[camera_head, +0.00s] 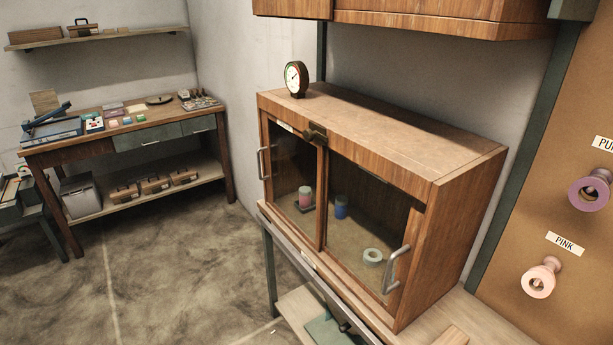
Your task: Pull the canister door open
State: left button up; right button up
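A wooden cabinet (400,145) with two glass doors stands on a bench. Its left door (290,165) has a metal bar handle (262,163) at its left edge. Its right door (360,200) has a metal bar handle (395,268) at its right edge. Both doors look shut. A dark latch-like fitting (315,132) sits at the top between them. Through the glass I see a pink-topped canister (306,195), a blue canister (341,206) and a pale ring-shaped roll (372,256). I cannot tell which door the task means. Neither gripper is in view.
A round gauge or clock (296,79) stands on the cabinet top. An upper cabinet (420,15) hangs above. A pegboard (560,220) with spools is at right. A workbench (130,135) stands at back left. The floor (165,265) before the cabinet is open.

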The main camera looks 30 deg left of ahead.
aim_at(266, 117)
jog(key=i+j, duration=0.1)
jog(key=j, duration=0.75)
jog(key=j+z, duration=0.1)
jog(key=j, duration=0.75)
jog(key=i+j, duration=0.1)
jog(key=j, duration=0.8)
